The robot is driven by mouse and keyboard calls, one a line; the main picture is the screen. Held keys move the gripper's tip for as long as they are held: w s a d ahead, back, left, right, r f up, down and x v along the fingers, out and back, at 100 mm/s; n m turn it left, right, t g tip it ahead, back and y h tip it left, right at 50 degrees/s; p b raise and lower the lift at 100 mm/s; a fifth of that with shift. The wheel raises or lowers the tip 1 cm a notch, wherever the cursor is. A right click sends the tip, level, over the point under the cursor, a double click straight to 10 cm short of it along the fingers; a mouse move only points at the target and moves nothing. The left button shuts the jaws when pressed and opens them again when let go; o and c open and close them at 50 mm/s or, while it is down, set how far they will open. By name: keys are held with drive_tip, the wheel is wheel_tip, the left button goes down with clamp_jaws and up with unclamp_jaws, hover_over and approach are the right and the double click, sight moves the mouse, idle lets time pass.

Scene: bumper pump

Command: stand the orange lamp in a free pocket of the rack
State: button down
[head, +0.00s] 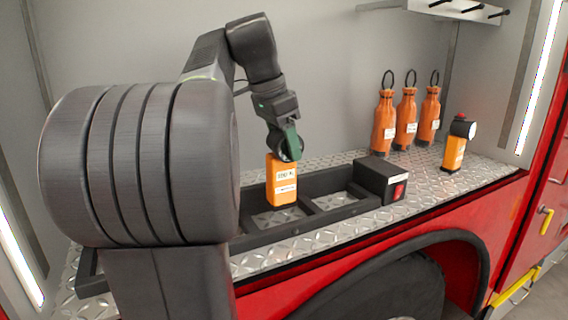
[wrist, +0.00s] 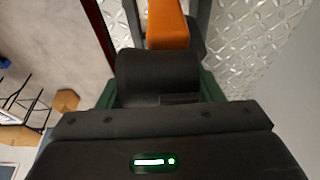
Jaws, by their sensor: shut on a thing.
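An orange lamp (head: 283,186) with white labels hangs upright below my gripper (head: 286,148) in the head view. My gripper's green fingers are shut on the lamp's dark head. In the wrist view the lamp's dark round head lies between the fingers of my gripper (wrist: 158,85), with its orange body (wrist: 168,24) beyond. The black rack (head: 335,211) lies below, with open pockets showing diamond plate. The lamp's lower end is over or inside a rack pocket; I cannot tell if it touches the floor. My arm hides the rack's left part.
A second orange lamp (head: 454,152) with a dark head and red top stands on the diamond-plate deck (head: 484,171) at right. Several orange bottles (head: 407,118) with black loops stand behind. A black box (head: 381,178) with a red switch sits at the rack's right end.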

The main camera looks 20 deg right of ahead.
sight(285, 160)
drive_tip(key=shift+f, duration=2)
drive_tip(key=shift+c, duration=2)
unclamp_jaws()
drive_tip(key=shift+f, duration=0.15)
drive_tip(key=v, duration=1.2)
drive_tip(key=shift+s, duration=0.1)
